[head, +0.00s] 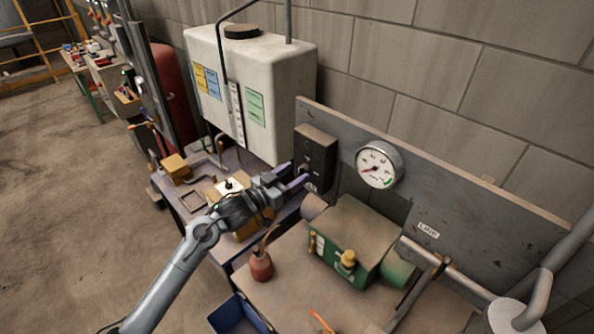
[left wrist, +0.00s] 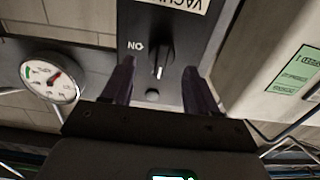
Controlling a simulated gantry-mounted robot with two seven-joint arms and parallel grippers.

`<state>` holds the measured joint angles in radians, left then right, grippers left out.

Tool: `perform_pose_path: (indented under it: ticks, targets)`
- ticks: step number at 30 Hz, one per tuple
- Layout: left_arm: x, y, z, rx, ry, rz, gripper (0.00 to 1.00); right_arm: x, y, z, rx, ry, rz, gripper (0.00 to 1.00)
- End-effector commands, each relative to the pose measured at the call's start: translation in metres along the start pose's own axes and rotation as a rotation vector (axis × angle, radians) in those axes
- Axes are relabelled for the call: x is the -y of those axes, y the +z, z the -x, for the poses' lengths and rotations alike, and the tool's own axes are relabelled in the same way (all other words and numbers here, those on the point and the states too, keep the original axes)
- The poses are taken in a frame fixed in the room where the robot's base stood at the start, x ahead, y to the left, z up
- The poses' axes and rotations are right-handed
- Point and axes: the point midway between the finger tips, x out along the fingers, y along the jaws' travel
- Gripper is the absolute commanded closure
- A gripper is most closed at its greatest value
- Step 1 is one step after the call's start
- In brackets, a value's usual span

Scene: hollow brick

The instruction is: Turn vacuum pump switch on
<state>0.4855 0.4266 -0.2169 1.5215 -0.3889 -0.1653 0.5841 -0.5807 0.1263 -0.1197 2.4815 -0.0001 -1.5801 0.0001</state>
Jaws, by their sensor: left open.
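The vacuum pump switch box (head: 315,158) is a dark box on the grey back panel. In the left wrist view, which is upside down, the switch box (left wrist: 172,22) has a black rotary knob (left wrist: 159,58), an ON mark beside the knob and part of a VACUUM label. The knob's light line stands roughly upright in that picture and does not point at ON. My left gripper (head: 298,180) is open in front of the box. In the left wrist view its fingers (left wrist: 159,66) lie on either side of the knob, apart from it. My right gripper is not in view.
A round pressure gauge (head: 378,165) is on the panel right of the switch. The green pump (head: 345,245) stands on the bench below. A white tank (head: 250,85) is behind left. A small red-brown bottle (head: 261,267) and a blue bin (head: 238,316) are near the bench front.

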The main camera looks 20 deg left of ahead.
Motion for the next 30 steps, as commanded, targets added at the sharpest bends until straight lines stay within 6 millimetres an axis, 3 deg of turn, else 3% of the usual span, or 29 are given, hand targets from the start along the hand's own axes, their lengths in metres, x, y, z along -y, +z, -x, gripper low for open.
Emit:
perform_pose_path:
  ticks: [6,17,27,30]
  targets:
    - [0.0,0.0,-0.017,0.001,0.001,0.0,0.41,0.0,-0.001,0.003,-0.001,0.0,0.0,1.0]
    - [0.0,0.0,-0.019,0.0,0.0,0.0,0.43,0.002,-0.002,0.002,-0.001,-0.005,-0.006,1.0]
    - [0.0,0.001,-0.019,0.001,0.0,0.0,0.95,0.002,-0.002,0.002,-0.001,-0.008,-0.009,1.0]
    - [0.0,0.001,-0.019,0.001,0.0,-0.002,0.96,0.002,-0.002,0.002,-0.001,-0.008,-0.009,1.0]
